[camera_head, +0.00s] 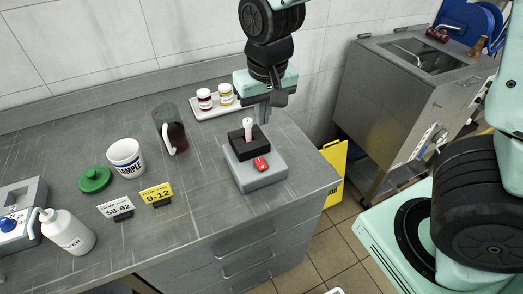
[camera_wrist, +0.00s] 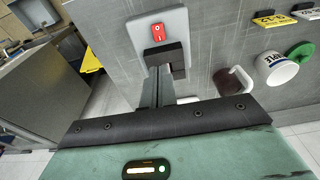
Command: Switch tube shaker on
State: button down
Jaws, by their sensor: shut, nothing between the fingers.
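The tube shaker (camera_head: 259,178) is a grey box on the bench with a black block (camera_head: 237,146) on top that holds an upright white tube (camera_head: 248,124). A red rocker switch (camera_head: 262,163) marked 0 is on its front right side. The wrist view shows the shaker (camera_wrist: 133,35) and the red switch (camera_wrist: 158,32) with its 0 and I marks. My gripper (camera_head: 265,112) is shut and empty, above and just behind the shaker. In the wrist view my fingers (camera_wrist: 157,85) reach toward the black block and hide part of it; I cannot tell whether they touch it.
Behind stands a white tray (camera_head: 220,108) with two small jars. Left are a dark-filled jug (camera_head: 171,128), a SAMPLE cup (camera_head: 126,158), a green lid (camera_head: 95,179), sign cards (camera_head: 157,194), a bottle (camera_head: 67,232) and another device (camera_head: 20,215). Bench front of the shaker is clear.

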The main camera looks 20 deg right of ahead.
aim_at(259, 161)
jog(key=f, duration=0.4)
jog(key=w+f, duration=0.1)
jog(key=f, duration=0.4)
jog(key=w+f, duration=0.1)
jog(key=f, duration=0.4)
jog(key=shift+p, duration=0.3)
jog(key=shift+f+g, duration=0.2)
jog(key=shift+g, duration=0.1)
jog(key=shift+s, duration=0.1)
jog(key=shift+s+r+p, duration=0.15)
jog(key=shift+s+p, duration=0.15)
jog(key=shift+s, duration=0.4)
jog(key=shift+w+r, duration=0.1)
